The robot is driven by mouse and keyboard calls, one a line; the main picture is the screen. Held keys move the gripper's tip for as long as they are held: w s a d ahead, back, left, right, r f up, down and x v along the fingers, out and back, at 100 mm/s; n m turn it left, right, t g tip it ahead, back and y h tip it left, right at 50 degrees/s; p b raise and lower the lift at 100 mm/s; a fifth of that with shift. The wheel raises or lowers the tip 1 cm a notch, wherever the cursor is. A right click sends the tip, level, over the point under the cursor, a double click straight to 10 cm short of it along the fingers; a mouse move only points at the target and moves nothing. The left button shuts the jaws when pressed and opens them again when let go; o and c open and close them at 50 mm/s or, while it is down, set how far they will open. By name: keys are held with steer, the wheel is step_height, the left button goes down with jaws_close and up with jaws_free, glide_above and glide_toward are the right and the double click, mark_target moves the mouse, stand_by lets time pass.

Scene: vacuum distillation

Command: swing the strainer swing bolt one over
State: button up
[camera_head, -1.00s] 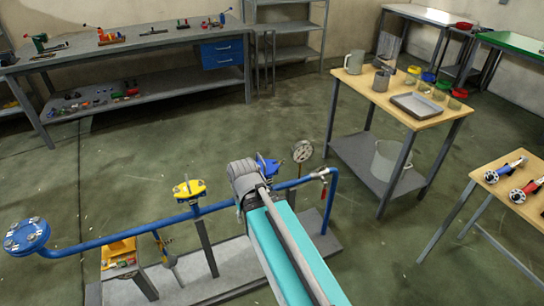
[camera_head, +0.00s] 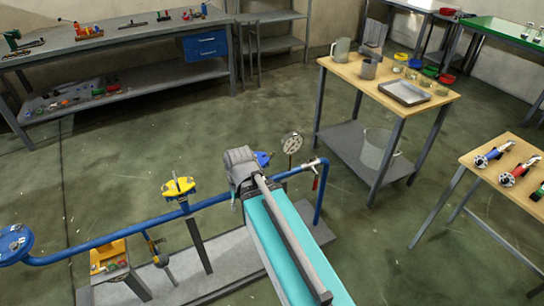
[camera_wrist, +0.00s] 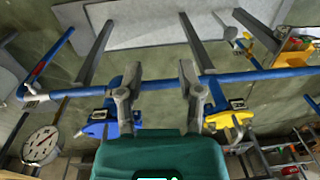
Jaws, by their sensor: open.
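A blue pipe (camera_head: 110,240) runs low across the front, with a bolted round blue flange (camera_head: 15,243) at its left end. A yellow-topped fitting (camera_head: 178,188) and a blue fitting (camera_head: 263,159) sit along it; in the wrist view the yellow one (camera_wrist: 229,122) is right of my fingers and the blue one (camera_wrist: 108,128) left. I cannot tell which part is the strainer swing bolt. My gripper (camera_wrist: 157,84) is open and empty, its fingers spread over the pipe in the wrist view. Whether they touch it is unclear. My arm hides part of the pipe in the head view.
A round gauge (camera_head: 291,143) stands by the pipe. A grey base plate (camera_head: 235,258) lies below it. A wooden-topped table (camera_head: 343,68) with jugs and a tray stands behind right; another wooden table (camera_head: 510,165) is at right. The floor behind the pipe is clear.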

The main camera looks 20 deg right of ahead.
steer(key=w+d+f+t+y+b, duration=0.2)
steer(key=w+d+f+y+b, duration=0.15)
steer(key=w+f+b, duration=0.3)
steer(key=m+t+y+b, duration=0.2)
steer(key=t+y+b, duration=0.4)
steer(key=t+b, duration=1)
glide_toward(273, 155)
step_height(273, 155, up, 2)
steer(key=s+d+g+b, duration=0.2)
steer(key=d+g+b, duration=0.1)
steer(key=shift+s+a+h, duration=0.15)
steer(key=shift+h, duration=0.1)
steer(key=x, duration=1.4)
